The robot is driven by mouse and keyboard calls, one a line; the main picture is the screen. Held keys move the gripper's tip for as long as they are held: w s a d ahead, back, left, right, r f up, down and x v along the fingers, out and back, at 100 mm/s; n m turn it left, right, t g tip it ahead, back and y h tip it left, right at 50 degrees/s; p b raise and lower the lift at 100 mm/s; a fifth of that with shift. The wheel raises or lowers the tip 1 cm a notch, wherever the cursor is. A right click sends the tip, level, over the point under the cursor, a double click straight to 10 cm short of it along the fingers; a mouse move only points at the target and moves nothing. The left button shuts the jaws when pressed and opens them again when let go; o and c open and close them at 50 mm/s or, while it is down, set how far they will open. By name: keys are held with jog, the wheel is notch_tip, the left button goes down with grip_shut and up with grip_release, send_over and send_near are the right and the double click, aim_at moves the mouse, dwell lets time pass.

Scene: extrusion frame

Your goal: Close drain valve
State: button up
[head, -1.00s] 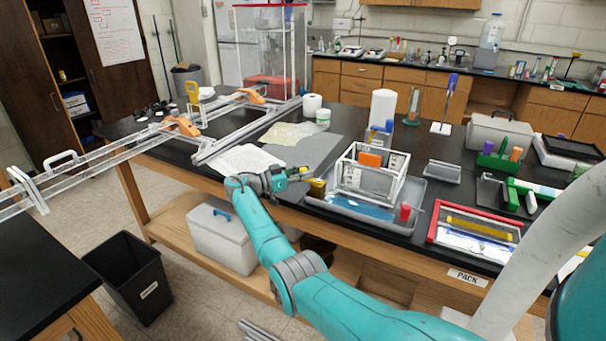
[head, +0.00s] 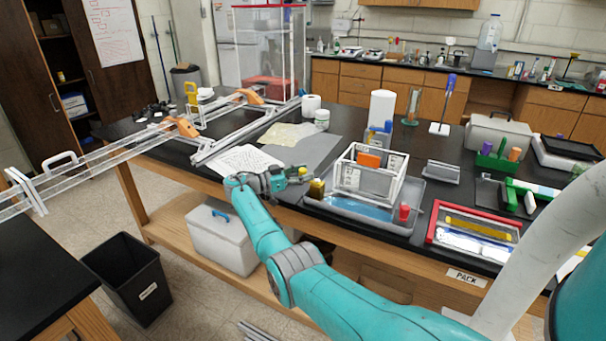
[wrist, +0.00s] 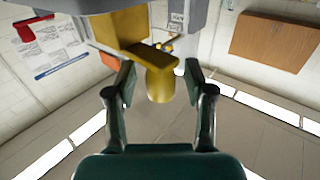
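The yellow drain valve (head: 317,188) is at the left end of the grey tray (head: 421,196) near the bench's front edge. In the wrist view the valve shows as a yellow body (wrist: 119,27) with a rounded yellow part (wrist: 160,85) hanging between my fingers. My gripper (wrist: 160,82) is open, one finger on each side of that part, with visible gaps. In the head view my gripper (head: 290,179) is just left of the valve. Whether the handle stands open or closed I cannot tell.
A clear white-edged box (head: 368,179) stands in the tray, with a red-capped item (head: 404,212) at its right. Papers (head: 246,160) and a long metal frame (head: 222,145) lie left. A black bin (head: 128,278) stands on the floor.

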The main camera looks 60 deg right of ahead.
jog(key=v, duration=1.2)
dwell(0.4)
